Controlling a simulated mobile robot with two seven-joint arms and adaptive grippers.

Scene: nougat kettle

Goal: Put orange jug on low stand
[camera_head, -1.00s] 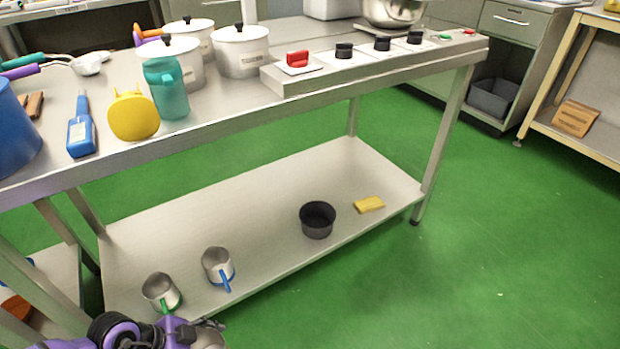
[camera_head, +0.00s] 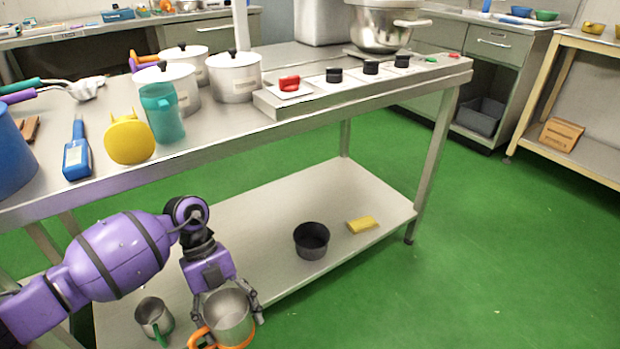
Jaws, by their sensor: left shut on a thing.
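The orange jug (camera_head: 231,324) is a small metal pot with an orange handle and an orange band at its base. It is at the bottom of the head view. My left gripper (camera_head: 227,303) points down and is shut on it, with fingers at both sides of the body. The jug overlaps the front edge of the lower shelf (camera_head: 270,225) in the picture. I cannot tell whether it touches the shelf. No separate low stand can be made out; the lower shelf is the low surface in view. My right gripper is not in view.
A green-handled jug (camera_head: 154,317) stands on the shelf left of my gripper. A black pot (camera_head: 311,241) and a yellow sponge-like block (camera_head: 362,225) are on its right part. The worktop above holds a teal jug (camera_head: 162,112), white pots and a yellow object (camera_head: 129,138).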

